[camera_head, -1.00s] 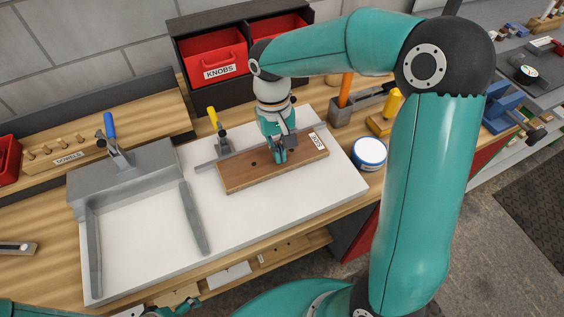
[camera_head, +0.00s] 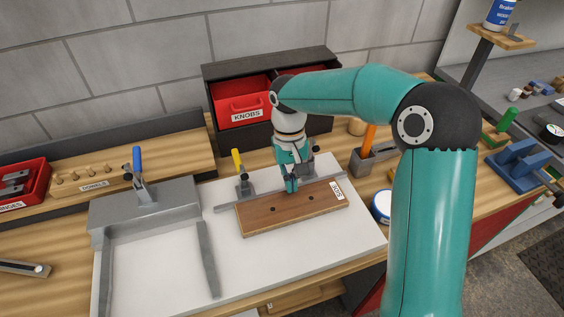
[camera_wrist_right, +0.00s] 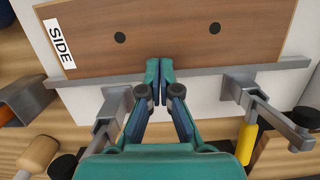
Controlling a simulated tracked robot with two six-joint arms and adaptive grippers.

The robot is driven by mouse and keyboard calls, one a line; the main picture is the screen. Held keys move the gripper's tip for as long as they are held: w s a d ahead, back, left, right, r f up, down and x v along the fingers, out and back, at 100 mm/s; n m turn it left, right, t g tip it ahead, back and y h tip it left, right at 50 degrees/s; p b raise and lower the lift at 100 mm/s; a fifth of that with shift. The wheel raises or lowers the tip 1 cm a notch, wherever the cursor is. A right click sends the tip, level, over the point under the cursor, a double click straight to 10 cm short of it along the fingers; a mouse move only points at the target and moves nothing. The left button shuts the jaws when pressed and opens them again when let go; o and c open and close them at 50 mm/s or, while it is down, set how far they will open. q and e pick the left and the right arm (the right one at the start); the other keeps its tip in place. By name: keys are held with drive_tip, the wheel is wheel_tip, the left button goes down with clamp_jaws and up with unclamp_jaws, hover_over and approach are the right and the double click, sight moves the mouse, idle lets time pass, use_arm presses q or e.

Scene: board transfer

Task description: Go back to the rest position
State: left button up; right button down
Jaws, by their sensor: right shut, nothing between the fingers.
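My right gripper (camera_head: 291,186) is shut and empty, pointing down at the back edge of the brown wooden board. In the right wrist view its closed fingertips (camera_wrist_right: 159,66) show over the board's edge by the grey rail; I cannot tell whether they touch. The board (camera_head: 290,212), labelled SIDE, has dark holes and lies flat on the white panel (camera_head: 345,240), against the grey rail. The board also shows in the right wrist view (camera_wrist_right: 165,35). My left gripper is not in view.
A grey fixture with a blue-handled clamp (camera_head: 138,172) stands left. A yellow-handled clamp (camera_head: 238,165) stands by the rail. Behind are a KNOBS drawer (camera_head: 243,98) and DOWELS block (camera_head: 90,182). Right are a blue-white tin (camera_head: 381,207) and an orange-handled tool (camera_head: 369,138).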

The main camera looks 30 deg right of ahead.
drive_tip(key=w, duration=0.2)
drive_tip(key=w+d, duration=0.1)
drive_tip(key=w, duration=0.1)
drive_tip(key=w+d, duration=0.1)
drive_tip(key=w, duration=0.2)
drive_tip(key=shift+d, duration=0.1)
drive_tip(key=shift+r, duration=0.1)
